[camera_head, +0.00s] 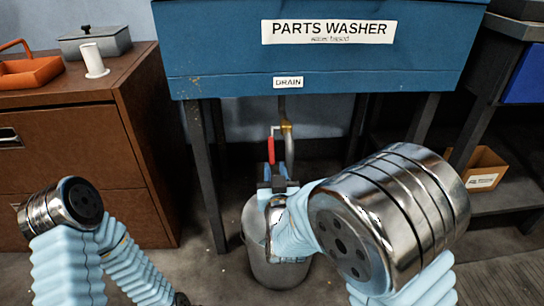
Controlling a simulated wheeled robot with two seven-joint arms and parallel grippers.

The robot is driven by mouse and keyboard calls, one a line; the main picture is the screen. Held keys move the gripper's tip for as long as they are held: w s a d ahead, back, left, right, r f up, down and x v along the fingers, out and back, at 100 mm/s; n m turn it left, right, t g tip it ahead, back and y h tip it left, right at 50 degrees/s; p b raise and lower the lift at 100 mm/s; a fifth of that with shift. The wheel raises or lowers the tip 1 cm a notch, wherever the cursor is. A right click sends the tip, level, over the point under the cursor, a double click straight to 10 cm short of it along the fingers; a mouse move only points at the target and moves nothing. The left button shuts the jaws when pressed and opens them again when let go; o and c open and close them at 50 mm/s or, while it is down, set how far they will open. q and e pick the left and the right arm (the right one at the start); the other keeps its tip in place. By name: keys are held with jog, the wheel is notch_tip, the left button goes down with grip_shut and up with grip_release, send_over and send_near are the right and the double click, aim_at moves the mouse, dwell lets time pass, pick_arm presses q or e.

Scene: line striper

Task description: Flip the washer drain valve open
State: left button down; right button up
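The blue parts washer (215,50) has a small DRAIN label (288,82) on its lower edge. Below it a brass drain valve (286,127) sits on a grey drain pipe (290,152). Its red lever (271,150) hangs downward, left of the pipe. My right gripper (276,170) points up and away just below the lever's lower end. Its two fingertips look apart, with a gap between them. Whether they touch the lever I cannot tell. My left arm shows at the lower left, but its gripper is not clearly visible.
A grey metal bucket (252,232) stands on the floor under the pipe, partly hidden by my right arm. A brown cabinet (75,150) is at left, with an orange tray (30,70) and a grey box (95,42) on it. Dark washer legs (205,170) flank the valve. A cardboard box (482,165) sits on a shelf at right.

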aim_at(272, 157)
jog(key=w, duration=0.7)
jog(key=shift+w+a, duration=0.1)
jog(key=shift+w, duration=0.15)
grip_shut()
